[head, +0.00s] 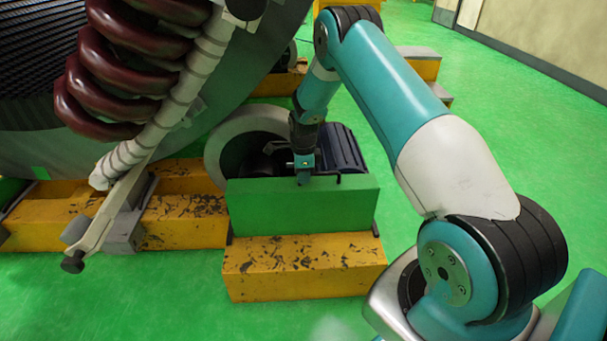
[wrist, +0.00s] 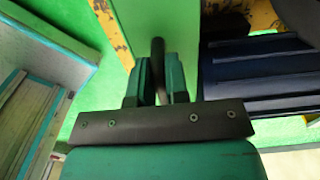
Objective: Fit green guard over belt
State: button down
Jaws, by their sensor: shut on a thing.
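The green guard (head: 303,208) is an upright box-like panel at the front edge of a yellow base, in front of a grey wheel and a dark blue motor. I cannot tell if it rests fully on the base. My gripper (head: 304,177) is at its top edge, shut on its dark handle. The wrist view shows the handle (wrist: 158,58) between the green fingers (wrist: 159,84), with the guard (wrist: 165,22) beyond. The belt is not clearly visible; the guard hides the lower part of the space behind it.
The grey wheel (head: 226,137) and ribbed blue motor (head: 342,148) stand just behind the guard. The scuffed yellow base (head: 305,268) is below it. The large stator with dark red coils (head: 125,65) fills the left. Green floor (head: 480,130) is clear at right.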

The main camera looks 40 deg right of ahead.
jog(key=shift+f, duration=0.4)
jog(key=c, duration=1)
grip_release()
jog(key=shift+c, duration=0.2)
jog(key=shift+f, duration=0.1)
notch_tip(320, 180, up, 18)
jog(key=p, duration=0.4)
jog(key=shift+f+p, duration=0.25)
jog(key=shift+p, duration=0.05)
